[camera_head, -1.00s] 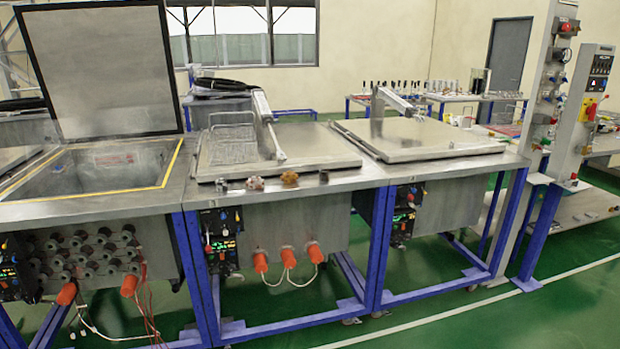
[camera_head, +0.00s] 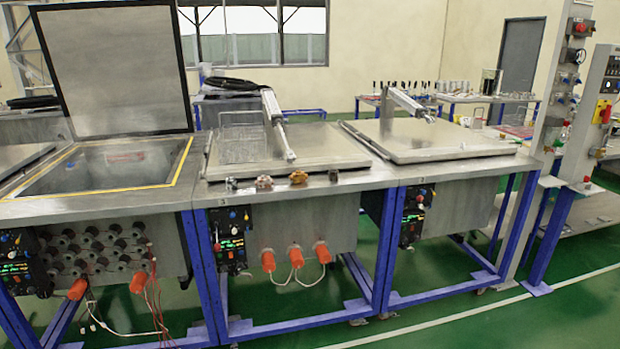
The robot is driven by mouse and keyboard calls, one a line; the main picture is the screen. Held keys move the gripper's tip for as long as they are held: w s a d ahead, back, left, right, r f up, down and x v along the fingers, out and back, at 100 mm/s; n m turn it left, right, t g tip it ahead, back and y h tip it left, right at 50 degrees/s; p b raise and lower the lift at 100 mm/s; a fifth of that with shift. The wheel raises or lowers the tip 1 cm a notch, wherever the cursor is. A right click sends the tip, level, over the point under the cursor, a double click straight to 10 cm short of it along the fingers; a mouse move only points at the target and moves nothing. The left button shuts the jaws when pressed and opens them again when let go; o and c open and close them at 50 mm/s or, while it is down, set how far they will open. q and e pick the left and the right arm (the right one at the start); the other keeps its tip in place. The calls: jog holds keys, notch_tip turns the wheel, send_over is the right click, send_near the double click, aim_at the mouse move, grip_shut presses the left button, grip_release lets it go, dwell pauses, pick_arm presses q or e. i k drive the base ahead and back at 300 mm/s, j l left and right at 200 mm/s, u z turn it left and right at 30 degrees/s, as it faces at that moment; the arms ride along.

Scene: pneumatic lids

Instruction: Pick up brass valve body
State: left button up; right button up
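Several small fittings stand in a row on the front ledge of the middle steel bench. The most golden one (camera_head: 298,177) looks like the brass valve body. A duller brownish fitting (camera_head: 264,182) is just left of it, and a small dark piece (camera_head: 333,176) is to its right. A small grey piece (camera_head: 231,184) is at the left end of the row. They are too small to make out in detail. Neither of my grippers is in view.
Behind the row lies the middle bench's closed lid (camera_head: 325,146) with a wire basket (camera_head: 240,142) on it. The left tank's lid (camera_head: 115,70) stands open. The right lid (camera_head: 430,138) is shut. Green floor (camera_head: 430,325) is clear in front.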

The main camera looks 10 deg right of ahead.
aim_at(297, 176)
jog(key=i+l+u, duration=0.15)
jog(key=i+l, duration=0.45)
jog(key=i+l+u, duration=0.2)
jog(key=i+l, duration=0.35)
jog(key=l, duration=0.1)
